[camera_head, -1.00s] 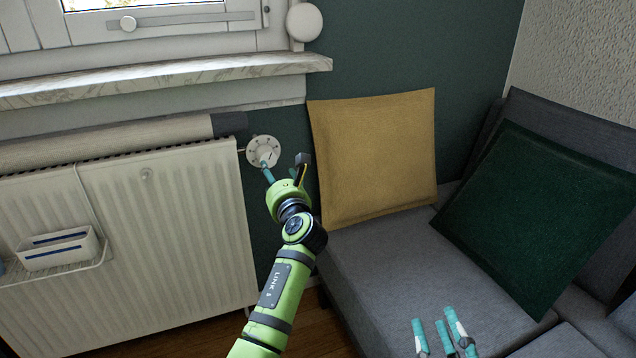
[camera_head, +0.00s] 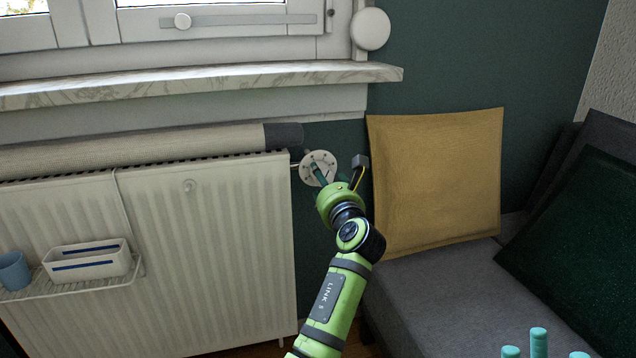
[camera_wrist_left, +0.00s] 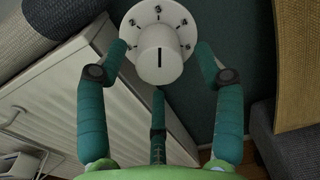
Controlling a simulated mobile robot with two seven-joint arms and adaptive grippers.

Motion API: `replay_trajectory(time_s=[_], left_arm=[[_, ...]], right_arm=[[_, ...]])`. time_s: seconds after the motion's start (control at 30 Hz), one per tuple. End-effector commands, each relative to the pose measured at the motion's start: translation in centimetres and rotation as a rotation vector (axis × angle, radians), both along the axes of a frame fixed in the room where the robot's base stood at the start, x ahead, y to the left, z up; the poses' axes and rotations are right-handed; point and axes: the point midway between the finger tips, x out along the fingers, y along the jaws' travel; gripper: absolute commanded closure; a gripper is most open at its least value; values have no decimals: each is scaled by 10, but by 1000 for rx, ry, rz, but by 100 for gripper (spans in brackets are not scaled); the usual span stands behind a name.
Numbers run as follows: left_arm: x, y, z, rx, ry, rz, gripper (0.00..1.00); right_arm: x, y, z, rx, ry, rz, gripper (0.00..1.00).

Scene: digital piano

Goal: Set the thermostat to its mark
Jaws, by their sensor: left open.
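The thermostat (camera_head: 314,166) is a white round dial plate with a knob, on the dark green wall at the radiator's right end. In the left wrist view its knob (camera_wrist_left: 159,64) has a short dark line, upright in the picture, and small markings ring the plate. My left gripper (camera_head: 327,177) is open in front of it. In the left wrist view the three teal fingers (camera_wrist_left: 160,72) spread around the knob, two beside it and one below; I cannot tell whether they touch. My right gripper (camera_head: 541,350) shows only as spread teal fingertips at the bottom right, apparently empty.
The white radiator (camera_head: 215,250) stands left of the dial, with a rolled cover (camera_head: 130,150) on top and a wire shelf (camera_head: 75,288) holding a box (camera_head: 88,262) and blue cup (camera_head: 14,270). The sofa (camera_head: 440,300) and yellow cushion (camera_head: 435,185) lie close to the right.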

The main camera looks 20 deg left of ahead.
Motion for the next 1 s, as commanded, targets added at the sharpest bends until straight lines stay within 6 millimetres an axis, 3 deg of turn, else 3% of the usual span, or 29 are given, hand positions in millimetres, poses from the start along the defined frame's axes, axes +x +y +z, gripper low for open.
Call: replay_trajectory(time_s=[0.4, 0.53, 0.57, 1.0], left_arm=[[-1, -3, 1, -1, -1, 0, 32], [-1, -3, 0, -1, -1, 0, 84], [-1, -3, 0, -1, 0, 0, 88], [-1, -2, 0, -49, -29, 0, 88]], right_arm=[[-2, -3, -1, 15, -24, -2, 60], [-2, -4, -1, 15, -24, -2, 60], [-2, -4, -1, 15, -24, -2, 60], [1, -1, 4, 1, -7, -6, 60]])
